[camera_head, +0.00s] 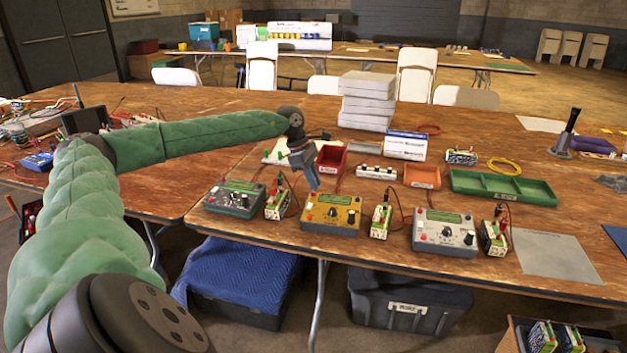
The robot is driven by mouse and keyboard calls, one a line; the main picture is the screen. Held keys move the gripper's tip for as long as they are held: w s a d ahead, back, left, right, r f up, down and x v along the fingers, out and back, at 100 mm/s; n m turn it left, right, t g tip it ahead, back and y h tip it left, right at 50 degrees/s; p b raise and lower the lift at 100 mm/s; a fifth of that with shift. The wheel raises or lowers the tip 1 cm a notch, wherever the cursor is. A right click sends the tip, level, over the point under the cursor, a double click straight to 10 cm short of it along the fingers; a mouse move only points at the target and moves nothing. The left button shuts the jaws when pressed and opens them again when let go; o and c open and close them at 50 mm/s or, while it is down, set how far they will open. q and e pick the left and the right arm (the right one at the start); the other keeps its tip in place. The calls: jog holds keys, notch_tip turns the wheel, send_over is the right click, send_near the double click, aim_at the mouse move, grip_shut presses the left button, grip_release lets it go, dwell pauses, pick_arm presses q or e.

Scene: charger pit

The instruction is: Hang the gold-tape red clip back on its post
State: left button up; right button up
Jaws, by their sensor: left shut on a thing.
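My left gripper (312,184) points down just above the back left edge of the gold charger (331,214). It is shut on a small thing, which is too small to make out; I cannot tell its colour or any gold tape. The gold charger stands between a green-grey charger (235,198) and a silver charger (445,233). I cannot make out which post is the clip's. My right gripper is not in view.
Behind the chargers are a red bin (331,159), a small orange-red tray (422,177) and a green divided tray (503,187). White boxes (367,101) are stacked further back. A grey mat (560,265) lies bare at the right. Thin cables run between chargers and batteries.

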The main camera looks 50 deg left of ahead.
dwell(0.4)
pick_arm(q)
jog(key=o, duration=0.8)
jog(key=shift+o, duration=0.2)
jog(key=shift+o, duration=1.1)
jog(key=shift+r+p, duration=1.55)
jog(key=shift+r, duration=2.15)
